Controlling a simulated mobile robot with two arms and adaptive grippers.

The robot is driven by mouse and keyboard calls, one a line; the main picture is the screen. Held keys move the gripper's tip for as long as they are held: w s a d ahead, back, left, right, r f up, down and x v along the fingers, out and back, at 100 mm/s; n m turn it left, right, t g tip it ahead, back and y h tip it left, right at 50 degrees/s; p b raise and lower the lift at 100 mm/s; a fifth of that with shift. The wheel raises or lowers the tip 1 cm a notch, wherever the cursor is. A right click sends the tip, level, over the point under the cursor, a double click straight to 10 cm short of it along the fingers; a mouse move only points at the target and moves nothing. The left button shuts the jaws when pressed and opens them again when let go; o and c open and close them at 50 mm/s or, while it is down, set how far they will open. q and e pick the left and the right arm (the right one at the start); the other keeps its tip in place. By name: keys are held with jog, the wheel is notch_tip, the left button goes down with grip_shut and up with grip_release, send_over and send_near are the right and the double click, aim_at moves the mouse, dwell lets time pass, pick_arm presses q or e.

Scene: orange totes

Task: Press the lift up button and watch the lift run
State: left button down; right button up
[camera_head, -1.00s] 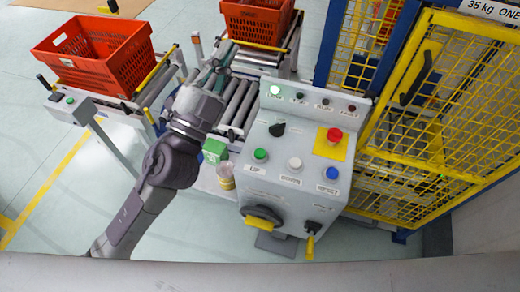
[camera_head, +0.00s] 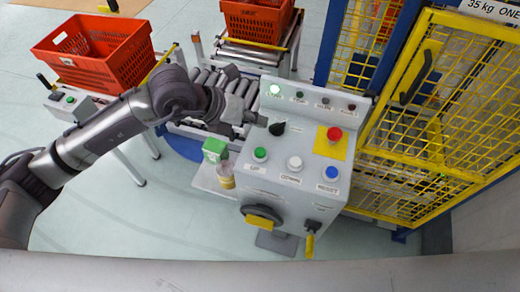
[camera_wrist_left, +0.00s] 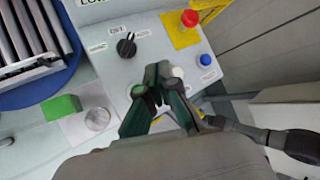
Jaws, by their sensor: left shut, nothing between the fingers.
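The green UP button (camera_head: 260,155) is on the sloped grey control panel (camera_head: 262,185), left of the white DOWN button (camera_head: 295,163). My left gripper (camera_head: 262,120) is above the panel's upper left edge, near the black selector knob (camera_head: 277,129), apart from the UP button in the head view. In the left wrist view its fingertips (camera_wrist_left: 158,72) are together and empty. There the green button (camera_wrist_left: 138,91) shows just left of the fingers, and the white button (camera_wrist_left: 178,72) is partly hidden behind them. My right gripper does not show.
A red emergency button (camera_head: 334,134) and blue RESET button (camera_head: 331,172) are on the panel's right. A green box (camera_head: 214,150) stands left of the panel. A yellow mesh fence (camera_head: 440,130) closes the right. Orange totes (camera_head: 95,52) sit on conveyors behind.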

pick_arm(q)
jog(key=shift+f, duration=0.15)
jog(key=b, duration=0.4)
send_over(258, 152)
notch_tip(258, 152, down, 7)
jog(key=shift+a+f, duration=0.1)
jog(key=shift+f+b, duration=0.7)
dwell(0.9)
jog(key=shift+f+b, duration=0.4)
jog(key=shift+b, duration=0.15)
